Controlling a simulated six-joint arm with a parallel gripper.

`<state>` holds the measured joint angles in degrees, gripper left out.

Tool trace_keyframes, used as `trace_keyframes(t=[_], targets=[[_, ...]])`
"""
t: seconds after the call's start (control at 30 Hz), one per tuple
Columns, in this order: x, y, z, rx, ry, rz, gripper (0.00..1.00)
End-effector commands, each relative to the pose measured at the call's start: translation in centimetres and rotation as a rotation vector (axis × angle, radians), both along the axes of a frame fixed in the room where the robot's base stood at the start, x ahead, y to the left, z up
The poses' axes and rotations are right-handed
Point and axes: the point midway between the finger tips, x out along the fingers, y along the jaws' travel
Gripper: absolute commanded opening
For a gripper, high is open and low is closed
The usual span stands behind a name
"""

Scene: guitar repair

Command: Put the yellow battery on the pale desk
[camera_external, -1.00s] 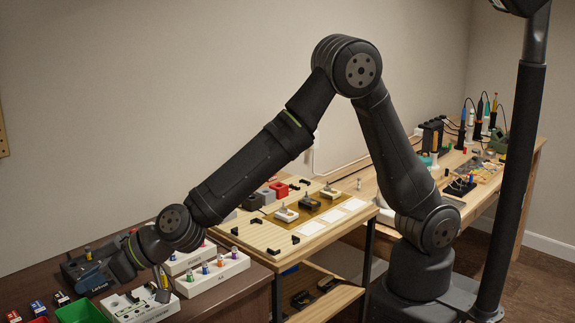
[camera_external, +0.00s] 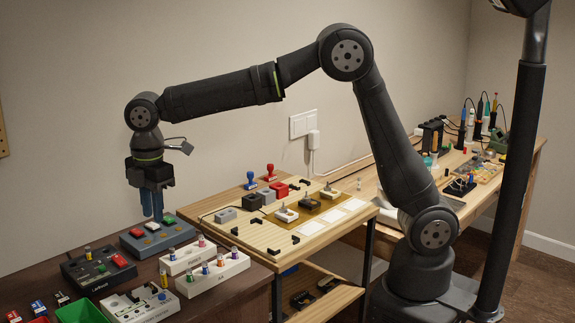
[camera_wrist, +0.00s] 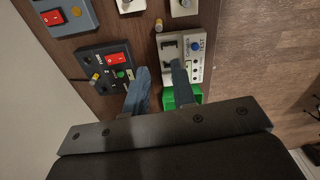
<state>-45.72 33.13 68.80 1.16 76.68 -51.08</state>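A small yellow battery-like cylinder (camera_external: 164,278) stands upright by the far right corner of the white tester (camera_external: 138,305); it also shows in the wrist view (camera_wrist: 158,26). A second small yellowish cylinder (camera_external: 87,253) stands at the dark charger box (camera_external: 98,273). I cannot tell for sure which one the task names. My gripper (camera_external: 152,213) points down above the dark desk, raised over the boxes. Its two blue-grey fingers (camera_wrist: 160,70) are apart, with nothing seen between them. The pale desk (camera_external: 235,233) stands right of the dark desk.
White battery holders (camera_external: 212,277) with several batteries and a blue-grey switch box (camera_external: 157,236) stand on the dark desk (camera_external: 220,308). A green bin (camera_external: 82,312) is at the front left. Stamps, grey blocks and black corner brackets take up parts of the pale desk.

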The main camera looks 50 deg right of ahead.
Motion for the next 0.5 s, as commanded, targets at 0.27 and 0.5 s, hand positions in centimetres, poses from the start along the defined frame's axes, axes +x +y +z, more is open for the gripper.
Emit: trace_keyframes(t=[0.27,0.5], targets=[[0.2,-1.0,-3.0,-0.037,0.006,0.0,0.24],[0.2,-0.9,-8.3,-0.035,0.006,0.0,0.24]])
